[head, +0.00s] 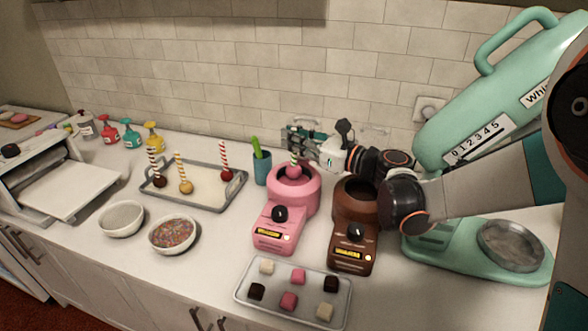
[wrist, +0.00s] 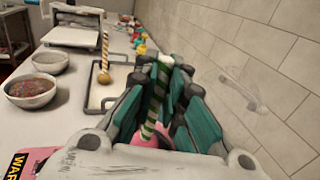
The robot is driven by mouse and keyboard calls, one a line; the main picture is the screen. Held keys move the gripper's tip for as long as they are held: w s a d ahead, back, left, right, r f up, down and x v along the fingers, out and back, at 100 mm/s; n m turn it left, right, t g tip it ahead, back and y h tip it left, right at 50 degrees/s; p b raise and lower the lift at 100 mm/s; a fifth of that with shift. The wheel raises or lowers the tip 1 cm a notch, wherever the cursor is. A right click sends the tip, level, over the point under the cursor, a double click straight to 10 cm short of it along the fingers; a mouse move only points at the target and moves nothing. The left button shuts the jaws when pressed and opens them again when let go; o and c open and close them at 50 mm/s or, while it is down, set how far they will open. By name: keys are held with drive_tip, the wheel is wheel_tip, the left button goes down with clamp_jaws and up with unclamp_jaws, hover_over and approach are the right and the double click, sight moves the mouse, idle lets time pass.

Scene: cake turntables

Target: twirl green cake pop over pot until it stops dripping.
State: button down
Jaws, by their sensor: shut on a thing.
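The green cake pop has a green-and-white striped stick (wrist: 154,98) in the wrist view. Its head (head: 294,171) looks pink in the head view, at the opening of the pink pot (head: 285,205). My gripper (head: 312,150) is shut on the stick, above and just right of the pot. The stick stands nearly upright between the teal finger pads in the wrist view. I cannot tell whether the head touches the coating or whether anything drips. The inside of the pot is mostly hidden.
A brown pot (head: 352,238) stands right of the pink one. A tray with several cake pops (head: 207,199) lies left, beside a blue cup (head: 262,169). A bowl of sprinkles (head: 172,235) and a white bowl (head: 121,220) are front left. A mint mixer (head: 500,100) stands right.

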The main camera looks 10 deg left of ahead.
sight(294, 128)
drive_tip(key=shift+r, duration=0.15)
drive_tip(key=shift+r+p, duration=1.8)
drive_tip(key=shift+r, duration=0.6)
